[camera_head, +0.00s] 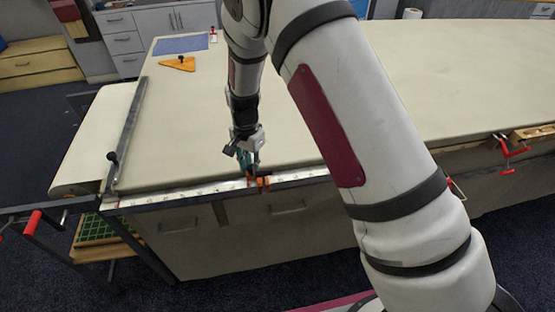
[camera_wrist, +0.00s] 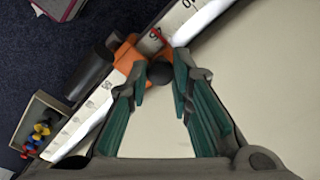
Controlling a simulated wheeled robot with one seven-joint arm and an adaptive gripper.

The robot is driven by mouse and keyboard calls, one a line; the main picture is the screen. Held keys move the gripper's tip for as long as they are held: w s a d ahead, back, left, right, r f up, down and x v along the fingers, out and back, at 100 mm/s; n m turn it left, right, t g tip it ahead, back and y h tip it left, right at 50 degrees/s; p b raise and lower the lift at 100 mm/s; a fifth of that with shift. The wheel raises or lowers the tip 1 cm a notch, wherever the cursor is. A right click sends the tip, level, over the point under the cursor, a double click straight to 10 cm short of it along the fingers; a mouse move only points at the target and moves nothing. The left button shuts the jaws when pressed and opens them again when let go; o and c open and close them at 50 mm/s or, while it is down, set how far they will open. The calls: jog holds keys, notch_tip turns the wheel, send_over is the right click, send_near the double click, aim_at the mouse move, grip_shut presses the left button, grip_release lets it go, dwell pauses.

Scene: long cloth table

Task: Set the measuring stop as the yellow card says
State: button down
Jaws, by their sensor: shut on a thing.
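The measuring stop is an orange slider (camera_wrist: 128,54) on a white ruler (camera_wrist: 84,122) along the table's front edge. It also shows in the head view (camera_head: 264,182), partly behind my gripper. A dark round knob (camera_wrist: 159,73) stands on the stop. My gripper (camera_wrist: 164,84) has its green-lined fingers at either side of this knob, shut on it. In the head view my gripper (camera_head: 249,166) is low over the front edge. A thin red pointer (camera_wrist: 157,34) on the stop lies over the scale near printed numbers, too small to read surely. I cannot make out a yellow card.
A dark straightedge bar (camera_head: 130,130) with a knob lies at the table's left end. An orange triangle (camera_head: 178,64) and a blue mat (camera_head: 181,44) lie at the back. A small box (camera_wrist: 36,126) holds coloured pieces. Mid-table is clear.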

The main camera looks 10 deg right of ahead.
jog(key=a+b, duration=0.1)
jog(key=a, duration=0.8)
jog(key=shift+a, duration=0.4)
jog(key=c, duration=1.4)
grip_release()
notch_tip(320, 180, up, 12)
jog(key=shift+r, duration=0.1)
